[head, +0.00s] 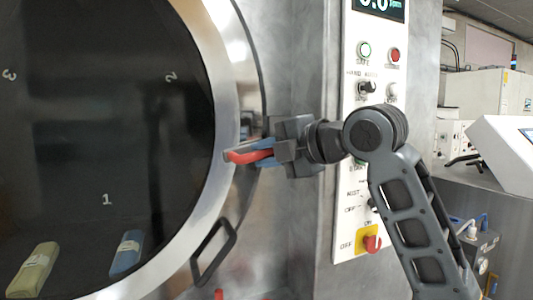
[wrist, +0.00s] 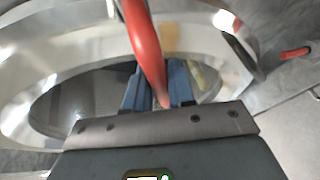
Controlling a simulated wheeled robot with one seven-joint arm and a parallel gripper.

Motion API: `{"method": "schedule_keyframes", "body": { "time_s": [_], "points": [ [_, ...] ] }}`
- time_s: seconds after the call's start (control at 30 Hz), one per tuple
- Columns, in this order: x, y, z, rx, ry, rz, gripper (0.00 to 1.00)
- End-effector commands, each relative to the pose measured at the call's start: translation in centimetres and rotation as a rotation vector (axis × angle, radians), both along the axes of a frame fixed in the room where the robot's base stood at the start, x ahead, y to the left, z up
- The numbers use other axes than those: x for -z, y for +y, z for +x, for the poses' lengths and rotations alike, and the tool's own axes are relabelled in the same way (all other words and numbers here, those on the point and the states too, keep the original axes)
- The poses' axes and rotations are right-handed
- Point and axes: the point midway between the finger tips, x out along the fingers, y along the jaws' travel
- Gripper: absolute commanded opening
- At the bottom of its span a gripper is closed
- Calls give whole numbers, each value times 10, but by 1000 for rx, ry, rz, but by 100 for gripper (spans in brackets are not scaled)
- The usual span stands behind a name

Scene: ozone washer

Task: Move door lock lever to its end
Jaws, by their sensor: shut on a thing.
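The red door lock lever (head: 248,157) sits at the right side of the round door's metal rim. In the wrist view the lever (wrist: 146,42) comes down from the top and passes between my blue fingers. My gripper (head: 258,152) is shut on the lever, and its fingers also show in the wrist view (wrist: 158,88). The round washer door (head: 202,205) has a wide metal rim and dark glass. Part of the lever is hidden by my fingers.
A dark loop handle (head: 197,262) is on the rim below my gripper. Another red piece (wrist: 295,53) shows at right in the wrist view. A white control panel (head: 350,215) with buttons and a yellow-backed red switch (head: 371,242) stands right of the door, behind my arm.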

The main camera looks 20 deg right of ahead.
Motion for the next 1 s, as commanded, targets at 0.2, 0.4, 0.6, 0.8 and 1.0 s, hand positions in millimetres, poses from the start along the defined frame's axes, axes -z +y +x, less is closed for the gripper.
{"method": "schedule_keyframes", "body": {
  "time_s": [0.2,0.4,0.6,0.8,1.0],
  "points": [
    [4,-1,0,1,2,-22,0],
    [13,-3,0,2,1,-108,0],
    [27,-8,0,2,0,-264,0],
    [41,-18,0,3,1,-454,0],
    [53,-29,0,4,2,-644,0]
  ]
}}
